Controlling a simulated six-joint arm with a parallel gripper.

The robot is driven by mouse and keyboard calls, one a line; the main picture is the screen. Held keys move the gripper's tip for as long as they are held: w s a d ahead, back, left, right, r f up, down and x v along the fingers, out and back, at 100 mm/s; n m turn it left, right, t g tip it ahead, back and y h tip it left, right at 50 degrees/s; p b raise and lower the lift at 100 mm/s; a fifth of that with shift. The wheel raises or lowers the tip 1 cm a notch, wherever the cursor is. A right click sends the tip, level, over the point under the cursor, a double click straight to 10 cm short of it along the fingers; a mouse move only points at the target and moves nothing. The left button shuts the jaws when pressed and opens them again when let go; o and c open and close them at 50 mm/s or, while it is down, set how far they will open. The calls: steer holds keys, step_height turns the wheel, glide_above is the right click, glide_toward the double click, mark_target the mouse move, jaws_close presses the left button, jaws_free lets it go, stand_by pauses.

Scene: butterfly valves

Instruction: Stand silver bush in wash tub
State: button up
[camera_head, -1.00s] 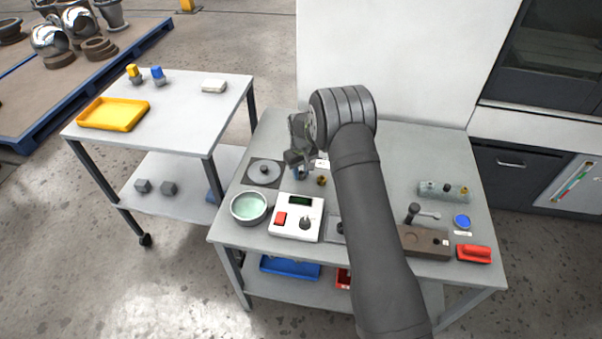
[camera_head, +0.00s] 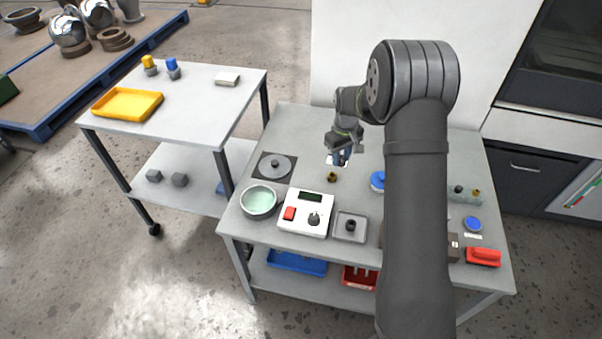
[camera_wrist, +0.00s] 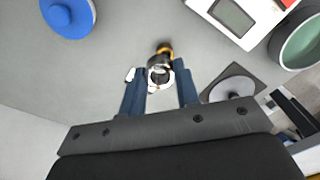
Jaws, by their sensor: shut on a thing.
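My gripper (camera_head: 341,158) is above the back of the workbench. In the wrist view its two blue fingers (camera_wrist: 160,88) stand on either side of the silver bush (camera_wrist: 153,76), a small bright ring, and are shut on it. The bush is too small to make out in the head view. The wash tub (camera_head: 259,201) is a round grey bowl with pale green liquid at the front left of the bench, apart from my gripper. It also shows at the upper right of the wrist view (camera_wrist: 302,47).
A brass-and-dark fitting (camera_head: 332,177) stands close to my gripper. A white control box (camera_head: 305,213) is right of the tub, and a grey disc plate (camera_head: 274,166) is behind it. A square tray (camera_head: 350,227) with a dark post and a blue round thing (camera_head: 378,181) lie rightward.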

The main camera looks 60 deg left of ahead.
steer(key=s+n, duration=0.4)
steer(key=s, duration=1.4)
glide_above(259, 205)
steer(key=f, duration=0.6)
steer(key=shift+w+d, duration=0.1)
steer(key=shift+w, duration=0.1)
steer(key=shift+s+f, duration=0.15)
steer(key=shift+f, duration=2)
steer(key=shift+f, duration=0.1)
steer(key=o, duration=1)
